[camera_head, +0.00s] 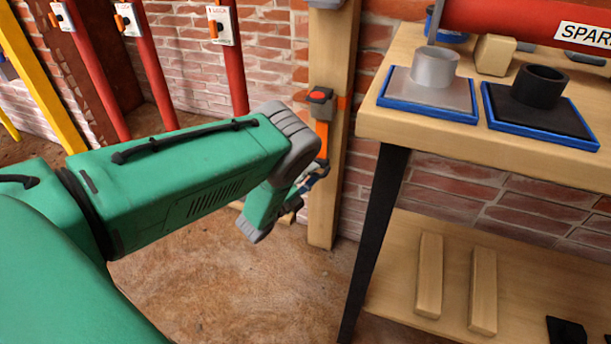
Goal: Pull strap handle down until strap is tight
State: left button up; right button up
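An orange strap (322,135) hangs down the front of an upright wooden post (324,215) from a grey and red buckle (321,99). A piece of orange also shows at the right edge of the post beside the buckle. My green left arm reaches in from the left, and my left gripper (312,180) is at the post, just below the visible strap. It is small and partly hidden by my wrist, so I cannot tell whether its fingers are open or shut. I cannot make out the strap's handle at its lower end. My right gripper is out of view.
A wooden workbench (400,118) with a black leg (378,240) stands close right of the post. It carries two blue-edged plates with cups. Two wood blocks lie on its lower shelf (400,290). Red posts stand along the brick wall at left. The floor below my arm is clear.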

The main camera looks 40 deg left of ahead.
pick_arm(q)
jog(key=v, duration=1.1)
jog(key=shift+s, duration=0.4)
jog(key=shift+a+f, duration=0.15)
